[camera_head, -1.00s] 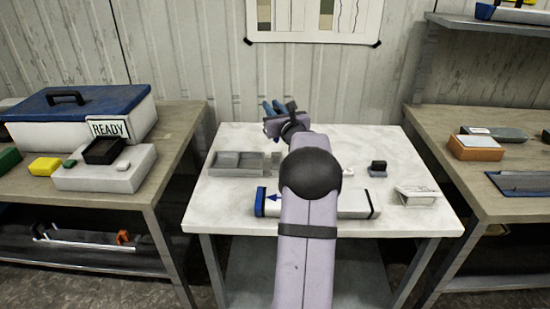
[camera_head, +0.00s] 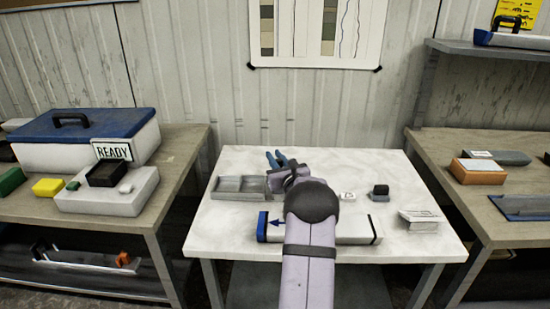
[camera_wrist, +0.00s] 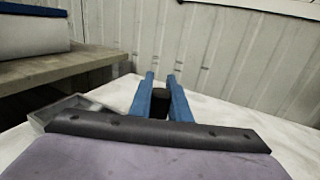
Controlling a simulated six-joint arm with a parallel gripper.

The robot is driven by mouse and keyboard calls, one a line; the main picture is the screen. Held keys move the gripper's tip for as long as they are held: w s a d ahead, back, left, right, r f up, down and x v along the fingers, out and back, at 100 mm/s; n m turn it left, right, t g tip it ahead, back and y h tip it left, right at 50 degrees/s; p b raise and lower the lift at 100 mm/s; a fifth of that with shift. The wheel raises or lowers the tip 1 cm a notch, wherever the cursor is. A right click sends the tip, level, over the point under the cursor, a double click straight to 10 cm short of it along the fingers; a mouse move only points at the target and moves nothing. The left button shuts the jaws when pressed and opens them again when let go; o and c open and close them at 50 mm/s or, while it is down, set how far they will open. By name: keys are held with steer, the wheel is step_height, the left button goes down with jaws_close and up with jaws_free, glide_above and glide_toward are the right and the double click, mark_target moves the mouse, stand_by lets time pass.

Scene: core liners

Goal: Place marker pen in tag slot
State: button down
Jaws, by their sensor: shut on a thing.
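My gripper (camera_head: 276,159) has blue fingers, which also show in the wrist view (camera_wrist: 161,92). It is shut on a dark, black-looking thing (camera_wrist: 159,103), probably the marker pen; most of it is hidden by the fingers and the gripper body. The grey tray with compartments (camera_head: 238,196) lies on the white table, left of my gripper. Its edge also shows at lower left in the wrist view (camera_wrist: 68,103). The tray's right end is partly hidden by my arm, and I cannot tell which compartment is the tag slot.
A long white box with a blue end (camera_head: 262,227) lies at the front of the white table (camera_head: 225,245), partly under my arm. A small dark block (camera_head: 379,191) and a white card holder (camera_head: 418,217) stand to the right. The back left of the table is clear.

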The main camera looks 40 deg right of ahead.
steer(key=shift+f, duration=0.2)
steer(key=c, duration=1.7)
jaws_free()
steer(key=shift+o, duration=0.2)
steer(key=shift+r, duration=0.15)
steer(key=shift+r, duration=0.15)
steer(key=shift+s+a+f, duration=0.1)
steer(key=shift+s+f, duration=0.1)
steer(key=shift+s, duration=0.05)
steer(key=b+v, duration=0.2)
steer(key=v, duration=0.9)
steer(key=shift+s+a, duration=0.15)
steer(key=shift+s, duration=0.1)
